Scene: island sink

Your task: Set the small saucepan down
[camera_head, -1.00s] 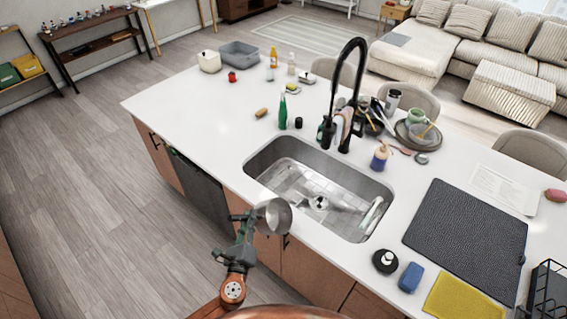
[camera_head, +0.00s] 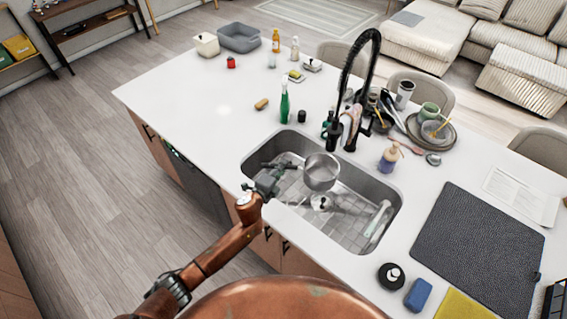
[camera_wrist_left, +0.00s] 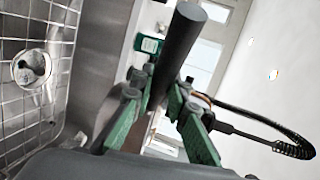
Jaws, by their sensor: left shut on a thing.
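The small saucepan (camera_head: 321,172) is a round silver metal pan in the head view, over the upper part of the sink (camera_head: 347,228). Whether it touches the sink floor or hangs above it, I cannot tell. My left gripper (camera_head: 268,180) reaches over the sink's near left edge, to the left of the pan. In the left wrist view, its green fingers (camera_wrist_left: 158,98) are shut on the pan's dark round handle (camera_wrist_left: 183,40). The pan's bowl is not visible there. My right gripper is not in view.
A black tap (camera_head: 362,85) stands behind the sink, with stacked dishes (camera_head: 440,132) right of it. A green bottle (camera_head: 284,102) stands at the upper left. A dark drying mat (camera_head: 480,245) lies to the right. The left counter (camera_head: 185,105) is mostly bare.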

